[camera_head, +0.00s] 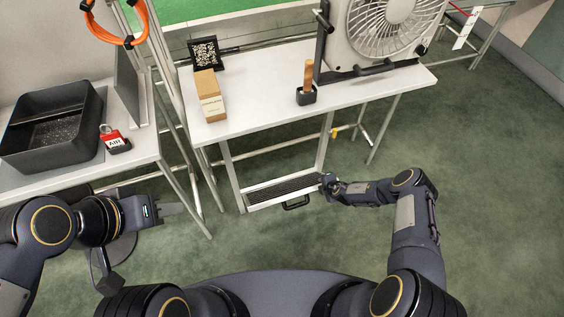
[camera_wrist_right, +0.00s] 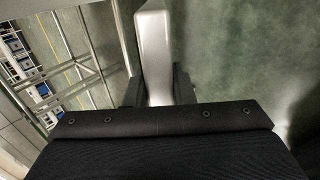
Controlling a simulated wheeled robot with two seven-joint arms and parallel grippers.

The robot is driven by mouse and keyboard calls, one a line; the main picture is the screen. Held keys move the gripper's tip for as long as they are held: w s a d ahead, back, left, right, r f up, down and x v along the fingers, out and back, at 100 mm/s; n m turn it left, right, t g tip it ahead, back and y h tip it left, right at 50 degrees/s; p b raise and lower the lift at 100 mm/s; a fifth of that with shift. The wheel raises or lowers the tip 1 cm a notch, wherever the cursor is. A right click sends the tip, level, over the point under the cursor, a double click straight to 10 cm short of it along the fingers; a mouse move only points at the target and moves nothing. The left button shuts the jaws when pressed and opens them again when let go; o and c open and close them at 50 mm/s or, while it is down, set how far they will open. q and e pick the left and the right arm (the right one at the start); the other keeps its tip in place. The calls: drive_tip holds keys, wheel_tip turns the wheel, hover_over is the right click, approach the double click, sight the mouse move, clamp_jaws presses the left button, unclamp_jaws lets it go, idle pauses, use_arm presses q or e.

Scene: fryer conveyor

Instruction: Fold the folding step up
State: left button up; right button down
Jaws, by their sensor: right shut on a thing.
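The folding step (camera_head: 262,195) is down, low in front of the middle table. It has a pale frame, a dark ribbed tread and a black handle (camera_head: 296,203) on its front edge. My right gripper (camera_head: 327,183) is at the right end of the step. In the right wrist view, my right gripper (camera_wrist_right: 158,92) is shut on a pale metal bar of the step (camera_wrist_right: 154,45), with one dark finger on each side. My left gripper (camera_head: 172,209) is away to the left of the step, apart from it. Its finger gap is unclear.
The middle table (camera_head: 245,118) carries a fan (camera_head: 385,35), a cardboard box (camera_head: 209,95) and a black holder (camera_head: 306,95). A left table holds a black bin (camera_head: 50,160) and a red-and-white tagged padlock (camera_head: 115,139). Green floor (camera_head: 480,160) is open at right.

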drive_tip(key=shift+w+r, duration=0.15)
drive_tip(key=shift+w+a+r+p, duration=0.15)
drive_tip(key=shift+r+p, duration=0.2)
drive_tip(key=shift+p, duration=0.4)
drive_tip(key=shift+w+a+r+g+p, duration=0.15)
drive_tip(key=shift+w+r+g+p, duration=0.35)
drive_tip(key=shift+p, duration=0.5)
drive_tip(key=shift+w+a, duration=0.1)
drive_tip(key=shift+w, duration=0.25)
drive_tip(key=shift+w+g, duration=0.3)
drive_tip(key=shift+w+a+r+g+h, duration=0.3)
drive_tip(key=shift+w+r, duration=0.2)
drive_tip(key=shift+w, duration=0.1)
